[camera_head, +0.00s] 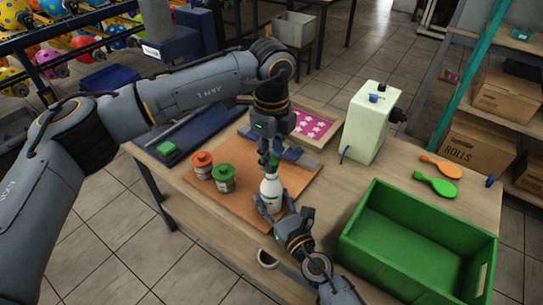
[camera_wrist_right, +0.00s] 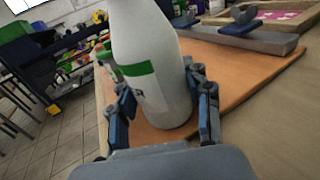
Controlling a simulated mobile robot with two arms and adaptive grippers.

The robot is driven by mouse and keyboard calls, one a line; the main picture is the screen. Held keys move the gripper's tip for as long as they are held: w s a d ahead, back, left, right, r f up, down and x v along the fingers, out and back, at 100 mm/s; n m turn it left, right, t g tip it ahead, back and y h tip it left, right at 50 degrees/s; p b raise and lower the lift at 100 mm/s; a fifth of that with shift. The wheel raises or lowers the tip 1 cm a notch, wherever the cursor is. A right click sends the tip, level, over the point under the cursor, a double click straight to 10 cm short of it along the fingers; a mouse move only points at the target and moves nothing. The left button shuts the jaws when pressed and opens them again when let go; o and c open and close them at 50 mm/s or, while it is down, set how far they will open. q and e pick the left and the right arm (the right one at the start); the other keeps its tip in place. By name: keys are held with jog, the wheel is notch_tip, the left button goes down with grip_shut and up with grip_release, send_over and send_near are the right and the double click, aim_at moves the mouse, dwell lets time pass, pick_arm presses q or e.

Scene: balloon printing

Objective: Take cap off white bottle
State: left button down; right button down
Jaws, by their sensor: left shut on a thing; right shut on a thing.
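The white bottle (camera_head: 271,189) stands upright near the front of the orange-brown board. In the right wrist view the bottle (camera_wrist_right: 150,60) fills the middle, with a green band on its side; its top is out of frame. My right gripper (camera_head: 272,208) is shut on the bottle's lower body from the front right, and its fingers (camera_wrist_right: 160,105) show on both sides of it. My left gripper (camera_head: 270,160) points straight down over the bottle's top, with its fingers closed around the cap. The cap is mostly hidden by those fingers.
An orange-lidded jar (camera_head: 202,165) and a green-lidded jar (camera_head: 224,179) stand left of the bottle. An open green crate (camera_head: 415,245) fills the right front. Behind are a pale machine (camera_head: 369,125) and a pink screen frame (camera_head: 313,125). Orange and green paddles (camera_head: 440,175) lie at right.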

pick_arm(q)
jog(key=shift+r, duration=1.85)
pick_arm(e)
jog(key=c, duration=0.5)
grip_release()
